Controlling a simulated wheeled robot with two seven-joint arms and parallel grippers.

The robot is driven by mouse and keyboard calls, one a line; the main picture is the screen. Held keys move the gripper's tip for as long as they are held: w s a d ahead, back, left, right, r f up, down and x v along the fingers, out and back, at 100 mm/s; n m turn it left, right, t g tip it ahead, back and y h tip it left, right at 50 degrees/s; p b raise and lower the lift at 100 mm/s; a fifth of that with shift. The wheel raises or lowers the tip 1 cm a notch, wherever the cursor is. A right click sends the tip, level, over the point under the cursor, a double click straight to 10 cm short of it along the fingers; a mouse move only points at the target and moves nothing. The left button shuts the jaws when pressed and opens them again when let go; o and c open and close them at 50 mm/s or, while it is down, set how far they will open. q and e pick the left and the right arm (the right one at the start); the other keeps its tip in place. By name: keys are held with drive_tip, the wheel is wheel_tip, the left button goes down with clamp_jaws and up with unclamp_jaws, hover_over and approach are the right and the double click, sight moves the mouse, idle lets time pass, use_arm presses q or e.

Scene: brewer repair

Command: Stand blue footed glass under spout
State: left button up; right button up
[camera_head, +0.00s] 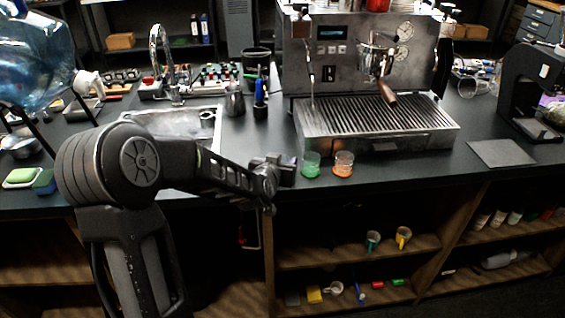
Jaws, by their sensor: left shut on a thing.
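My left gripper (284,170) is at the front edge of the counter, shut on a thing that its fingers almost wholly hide. A dark bluish bit shows between the fingers; it looks like the blue footed glass, but its shape and foot cannot be made out. A green glass (311,166) stands just right of the fingers, and an orange glass (343,165) stands right of that. The steel espresso machine (327,80) is behind them. Its spout and wood-handled portafilter (380,75) hang over the slotted drip tray (420,118). My right gripper is not in view.
A steel sink (170,125) with a tap, a metal pitcher (235,101) and a dark cup with blue-handled tools (260,100) are left of the machine. A grey mat (501,153) lies at right. Shelves below hold mugs. The drip tray's top is clear.

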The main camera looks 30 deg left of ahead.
use_arm(q)
drive_tip(key=shift+f, duration=0.2)
drive_tip(key=shift+f, duration=0.2)
drive_tip(key=o, duration=1.4)
drive_tip(key=shift+r, duration=0.1)
drive_tip(key=shift+r, duration=0.1)
drive_tip(key=shift+r, duration=0.1)
drive_tip(key=b+v, duration=0.1)
drive_tip(key=v, duration=1.1)
